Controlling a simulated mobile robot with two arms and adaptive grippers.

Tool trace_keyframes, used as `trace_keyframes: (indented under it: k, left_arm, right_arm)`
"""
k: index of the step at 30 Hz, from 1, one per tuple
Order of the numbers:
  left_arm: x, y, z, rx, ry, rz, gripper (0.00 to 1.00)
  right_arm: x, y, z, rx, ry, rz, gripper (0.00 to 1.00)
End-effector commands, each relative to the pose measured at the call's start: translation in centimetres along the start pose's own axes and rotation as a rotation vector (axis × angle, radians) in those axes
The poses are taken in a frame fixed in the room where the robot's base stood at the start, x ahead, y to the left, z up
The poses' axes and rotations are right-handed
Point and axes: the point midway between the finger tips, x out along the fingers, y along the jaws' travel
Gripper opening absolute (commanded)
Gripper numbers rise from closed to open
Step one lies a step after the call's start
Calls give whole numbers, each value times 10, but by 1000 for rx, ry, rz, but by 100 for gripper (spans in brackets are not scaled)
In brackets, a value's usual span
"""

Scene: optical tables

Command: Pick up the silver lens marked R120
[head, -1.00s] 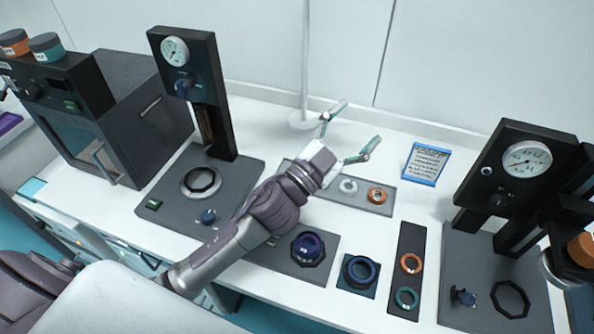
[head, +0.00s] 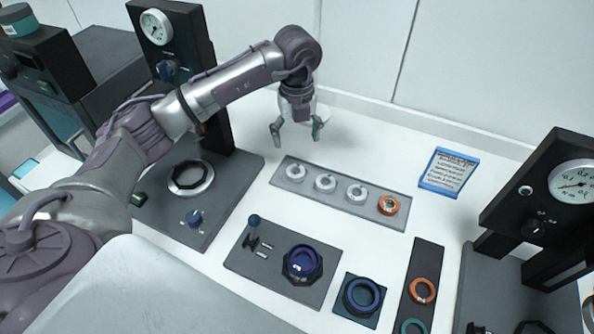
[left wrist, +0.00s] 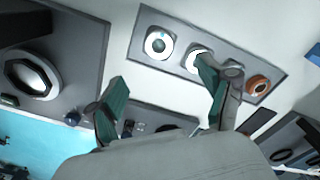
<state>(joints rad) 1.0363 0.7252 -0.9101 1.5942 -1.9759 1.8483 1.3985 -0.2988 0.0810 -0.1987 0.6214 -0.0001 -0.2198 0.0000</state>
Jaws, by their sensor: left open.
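Three silver lenses stand in a row on a grey tray (head: 340,206): a left one (head: 295,172), a middle one (head: 325,182) and a right one (head: 356,193). An orange-rimmed lens (head: 388,205) sits at the tray's right end. The markings are too small to read, so I cannot tell which is R120. My left gripper (head: 297,131) is open and empty, pointing down above the table behind the tray's left end. In the left wrist view, one silver lens (left wrist: 160,44) shows clear and another (left wrist: 194,60) is partly hidden by a finger. My right gripper is out of view.
A black press with a gauge (head: 180,60) stands left, another (head: 545,190) right. In front of the tray lie a grey plate with a blue lens (head: 302,263), a dark blue ring (head: 361,297) and an orange ring (head: 422,291). A blue-framed note (head: 448,172) lies at right.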

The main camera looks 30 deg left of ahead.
Motion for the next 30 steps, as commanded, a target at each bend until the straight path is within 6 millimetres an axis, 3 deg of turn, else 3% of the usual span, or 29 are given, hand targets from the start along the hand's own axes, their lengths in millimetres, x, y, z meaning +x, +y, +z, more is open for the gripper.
trace_keyframes:
  k: [3, 9, 14, 24, 30]
  left_arm:
    - [25, 1, -1, 1, 6, 3, 80]
    - [54, -1, -2, 3, 5, -2, 80]
    - [63, -1, -1, 5, 4, -3, 80]
    - [108, 2, 0, 5, 6, -3, 80]
    - [113, 2, 0, 5, 4, -4, 80]
  right_arm:
    - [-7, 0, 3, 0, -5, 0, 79]
    - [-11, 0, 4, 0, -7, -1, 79]
    - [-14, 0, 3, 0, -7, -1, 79]
    - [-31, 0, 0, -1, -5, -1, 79]
    - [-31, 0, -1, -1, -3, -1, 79]
